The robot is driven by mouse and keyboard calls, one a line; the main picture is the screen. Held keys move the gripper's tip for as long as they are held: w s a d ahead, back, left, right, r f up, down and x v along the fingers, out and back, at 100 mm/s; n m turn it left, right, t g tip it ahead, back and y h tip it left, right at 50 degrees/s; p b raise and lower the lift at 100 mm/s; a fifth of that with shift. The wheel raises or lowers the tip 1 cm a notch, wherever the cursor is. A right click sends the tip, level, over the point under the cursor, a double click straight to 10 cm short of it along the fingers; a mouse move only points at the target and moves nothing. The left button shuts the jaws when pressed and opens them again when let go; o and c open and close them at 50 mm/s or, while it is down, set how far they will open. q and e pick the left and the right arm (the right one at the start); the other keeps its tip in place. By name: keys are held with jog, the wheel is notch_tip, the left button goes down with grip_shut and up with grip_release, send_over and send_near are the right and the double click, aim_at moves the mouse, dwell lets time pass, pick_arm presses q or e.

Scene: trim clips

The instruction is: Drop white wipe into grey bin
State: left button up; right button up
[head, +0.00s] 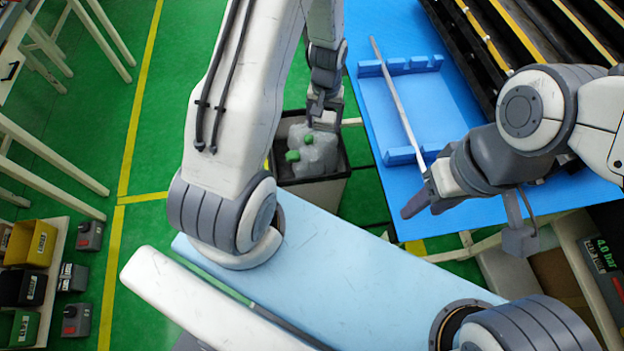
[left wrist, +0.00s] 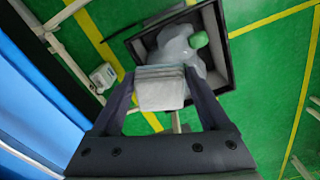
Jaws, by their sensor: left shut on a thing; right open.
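My left gripper (head: 322,106) is above the grey bin (head: 318,190), with its fingers pointing down. It is shut on the white wipe (left wrist: 160,94), a folded pale cloth between the two fingers in the left wrist view. In the head view the wipe (head: 327,122) shows only as a small pale patch at the fingertips. The bin has a dark rim (left wrist: 222,50) and holds crumpled clear plastic (head: 318,152) with green pieces (head: 293,156). My right gripper (head: 468,214) is open and empty over the front of the blue table.
The blue table (head: 455,120) to the right bears blue holders (head: 400,65) and a long pale trim strip (head: 396,95). Black rails with yellow strips stand behind it. Small bins (head: 32,243) sit on a shelf at the left.

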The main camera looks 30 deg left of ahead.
pick_arm(q)
jog(key=w+a+f+n+b, duration=0.1)
jog(key=a+f+n+b, duration=0.1)
jog(key=f, duration=0.5)
jog(key=w+a+f+n+b, duration=0.2)
jog(key=a+f+b, duration=0.3)
jog(key=f, duration=0.3)
jog(key=w+a+f+n+b, duration=0.2)
jog(key=a+f+n+b, duration=0.1)
jog(key=f+b, duration=0.3)
jog(key=shift+a+f, duration=0.35)
jog(key=shift+f, duration=0.4)
pick_arm(e)
notch_tip(320, 180, down, 15)
jog(key=shift+f, duration=0.2)
pick_arm(q)
jog(key=o, duration=1.3)
notch_tip(320, 180, up, 10)
jog(key=shift+s+r, duration=0.1)
jog(key=shift+r, duration=0.15)
pick_arm(e)
jog(key=shift+r, duration=0.15)
